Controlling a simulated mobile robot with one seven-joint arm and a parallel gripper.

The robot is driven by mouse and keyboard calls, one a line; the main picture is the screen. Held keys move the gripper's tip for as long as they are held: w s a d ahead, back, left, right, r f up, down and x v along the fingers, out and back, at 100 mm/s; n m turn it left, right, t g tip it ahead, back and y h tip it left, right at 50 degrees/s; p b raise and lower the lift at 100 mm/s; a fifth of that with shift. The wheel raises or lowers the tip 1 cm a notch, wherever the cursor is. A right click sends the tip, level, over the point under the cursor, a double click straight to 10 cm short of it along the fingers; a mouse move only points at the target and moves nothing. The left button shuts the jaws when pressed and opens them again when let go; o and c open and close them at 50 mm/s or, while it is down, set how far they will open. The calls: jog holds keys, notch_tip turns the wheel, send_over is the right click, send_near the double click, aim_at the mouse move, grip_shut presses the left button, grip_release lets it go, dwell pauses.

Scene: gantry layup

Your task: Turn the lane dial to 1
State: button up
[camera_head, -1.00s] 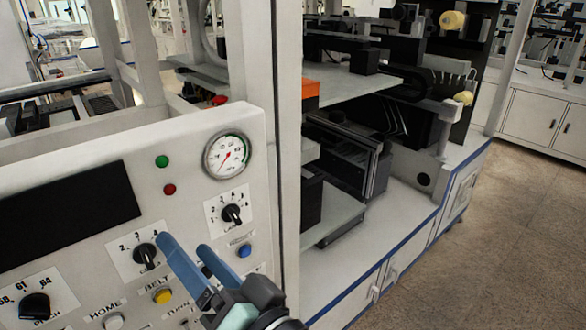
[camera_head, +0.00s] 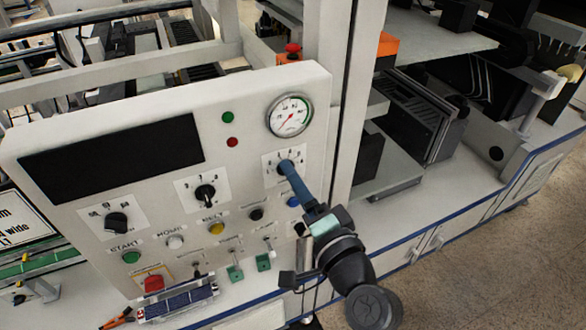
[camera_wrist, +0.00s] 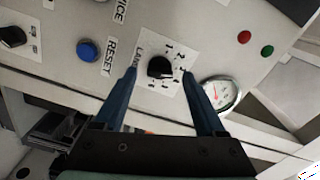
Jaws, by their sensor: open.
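The lane dial is a black knob on a white numbered plate, at the upper right of the control panel below the gauge in the head view; my fingers partly cover it there. In the wrist view the lane dial (camera_wrist: 160,67) sits between my two blue fingers, with the word LANE partly readable beside it. My gripper (camera_head: 285,168) reaches the dial from the lower right. In the wrist view my gripper (camera_wrist: 158,75) is open, one finger on each side of the knob, with gaps visible. The number the pointer shows is too small to tell.
The control panel (camera_head: 262,95) also carries a pressure gauge (camera_head: 290,115), a middle dial (camera_head: 205,194) and a left dial (camera_head: 116,223). A blue reset button (camera_wrist: 88,50) is near the lane dial. Toggle switches and a red button (camera_head: 154,284) are lower down.

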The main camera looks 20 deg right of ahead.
jog(key=shift+w, duration=0.9)
grip_shut()
